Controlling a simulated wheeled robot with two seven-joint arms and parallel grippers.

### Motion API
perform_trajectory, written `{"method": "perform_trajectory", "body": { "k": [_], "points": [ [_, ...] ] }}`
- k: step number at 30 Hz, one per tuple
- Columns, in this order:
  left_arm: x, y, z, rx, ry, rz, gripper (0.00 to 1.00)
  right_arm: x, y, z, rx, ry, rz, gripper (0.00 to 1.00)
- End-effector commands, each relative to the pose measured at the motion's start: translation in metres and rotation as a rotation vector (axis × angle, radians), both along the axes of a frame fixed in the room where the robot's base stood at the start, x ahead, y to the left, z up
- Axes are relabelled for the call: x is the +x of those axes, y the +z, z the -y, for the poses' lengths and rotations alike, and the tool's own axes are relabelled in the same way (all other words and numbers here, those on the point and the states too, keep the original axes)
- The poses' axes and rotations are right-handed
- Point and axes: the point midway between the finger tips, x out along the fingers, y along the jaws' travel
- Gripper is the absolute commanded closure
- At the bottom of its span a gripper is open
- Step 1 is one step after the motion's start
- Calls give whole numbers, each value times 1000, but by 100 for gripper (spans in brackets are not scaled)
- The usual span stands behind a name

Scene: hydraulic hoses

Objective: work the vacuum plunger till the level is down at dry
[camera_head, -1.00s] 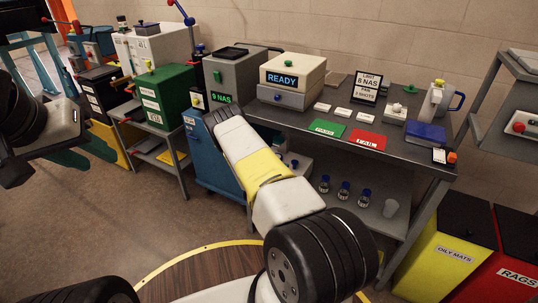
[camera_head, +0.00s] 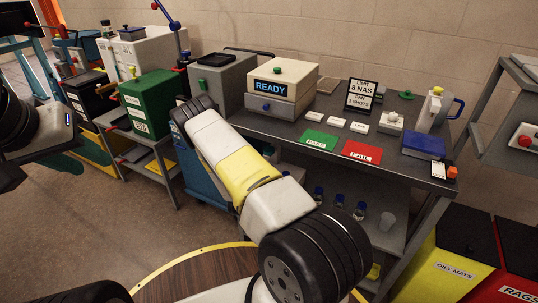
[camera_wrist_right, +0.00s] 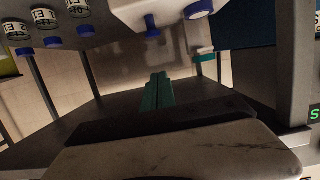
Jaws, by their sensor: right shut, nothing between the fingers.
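I cannot tell for sure which part is the vacuum plunger. My left gripper (camera_head: 62,163), with teal fingers, is at the left edge, low in front of the side stands, apart from the cabinet and seemingly open. My right gripper shows in the right wrist view (camera_wrist_right: 157,92) with its teal fingers together and empty. In the head view my right arm hides it.
A grey bench holds a READY unit (camera_head: 280,88), a green PASS mat (camera_head: 319,140), a red FAIL mat (camera_head: 362,152), a limit sign (camera_head: 361,94) and a jug (camera_head: 436,108). A grey box (camera_head: 222,80) stands behind my right forearm. Blue-capped bottles (camera_wrist_right: 80,30) show in the wrist view.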

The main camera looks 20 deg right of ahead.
Motion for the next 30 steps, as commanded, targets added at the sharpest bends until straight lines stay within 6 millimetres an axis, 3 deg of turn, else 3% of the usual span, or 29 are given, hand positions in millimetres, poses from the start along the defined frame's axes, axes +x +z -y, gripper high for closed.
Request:
{"method": "perform_trajectory", "body": {
  "k": [11,17,27,30],
  "points": [
    [0,0,0,0,0,1,64,2,-1,3,0,0,0,100],
    [0,0,0,0,0,0,64,20,-8,25,-1,-2,2,100],
    [0,0,0,0,0,0,64,65,-26,77,-2,-1,0,100],
    [0,0,0,0,0,0,64,63,-45,74,-1,2,-3,100]
  ]
}}
